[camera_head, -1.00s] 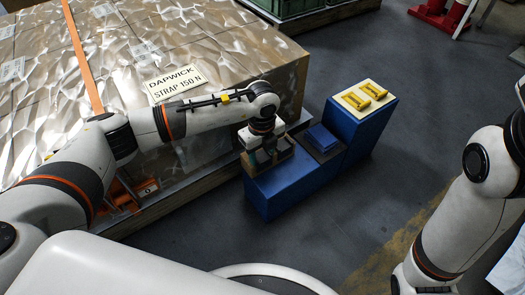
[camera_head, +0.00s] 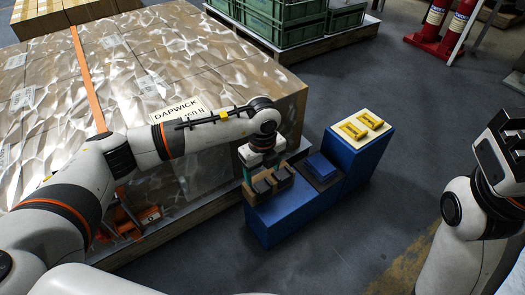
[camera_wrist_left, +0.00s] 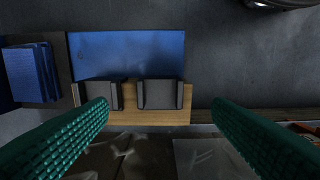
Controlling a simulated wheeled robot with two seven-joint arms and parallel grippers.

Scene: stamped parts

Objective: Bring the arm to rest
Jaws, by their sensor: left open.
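There the grey parts (camera_wrist_left: 158,94) stand side by side on the wooden block (camera_wrist_left: 150,117).
A stack of blue plates (camera_head: 321,166) lies on a dark tray. Yellow parts (camera_head: 354,130) lie on a cream board on the taller blue stand (camera_head: 358,160). A wrapped pallet load (camera_head: 235,75) with a label stands under my left arm. Green crates (camera_head: 285,25) stand behind. Floor at right is open.

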